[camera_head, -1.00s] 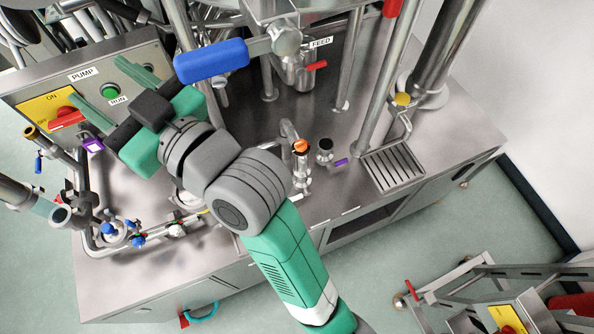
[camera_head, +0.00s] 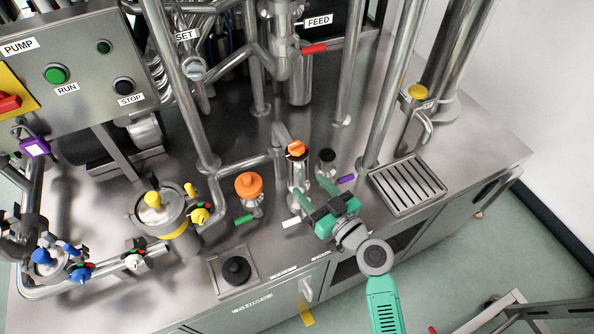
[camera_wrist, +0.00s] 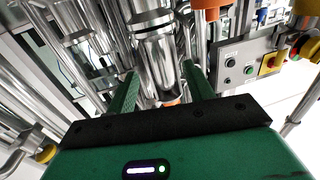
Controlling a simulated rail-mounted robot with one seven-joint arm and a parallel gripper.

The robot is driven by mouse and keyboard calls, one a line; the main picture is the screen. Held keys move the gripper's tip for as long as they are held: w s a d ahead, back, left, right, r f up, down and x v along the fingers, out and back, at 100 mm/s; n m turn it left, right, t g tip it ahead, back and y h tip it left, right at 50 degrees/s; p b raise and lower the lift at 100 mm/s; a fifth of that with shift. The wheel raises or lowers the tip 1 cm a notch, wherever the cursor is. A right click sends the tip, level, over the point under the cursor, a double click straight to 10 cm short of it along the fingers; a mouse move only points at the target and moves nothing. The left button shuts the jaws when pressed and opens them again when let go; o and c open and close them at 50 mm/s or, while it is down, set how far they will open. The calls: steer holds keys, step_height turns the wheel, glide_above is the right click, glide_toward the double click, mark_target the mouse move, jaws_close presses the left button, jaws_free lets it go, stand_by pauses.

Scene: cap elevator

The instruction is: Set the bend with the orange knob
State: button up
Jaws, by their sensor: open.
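The bend is a polished upright metal fitting (camera_head: 298,178) with an orange knob (camera_head: 297,149) on top, near the middle of the steel worktop. My gripper (camera_head: 313,193) is open in front of the fitting, low and slightly to its right. In the wrist view my gripper (camera_wrist: 160,72) has its two green fingers apart, with a metal fitting (camera_wrist: 160,55) between and beyond them. A bit of orange (camera_wrist: 172,103) shows there, mostly hidden by my gripper. I cannot tell whether the fingers touch the fitting.
A wider orange knob (camera_head: 249,185) stands left of the bend. A short dark-topped fitting (camera_head: 326,160) and a purple tag (camera_head: 346,178) are close on the right. A slotted drain tray (camera_head: 408,187) lies further right. Upright pipes rise behind. A yellow-topped vessel (camera_head: 167,215) stands left.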

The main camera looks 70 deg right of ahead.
mark_target(294, 169)
steer(key=x, duration=0.7)
steer(key=shift+w+d, duration=0.15)
steer(key=shift+w, duration=0.2)
steer(key=shift+c, duration=0.2)
jaws_close()
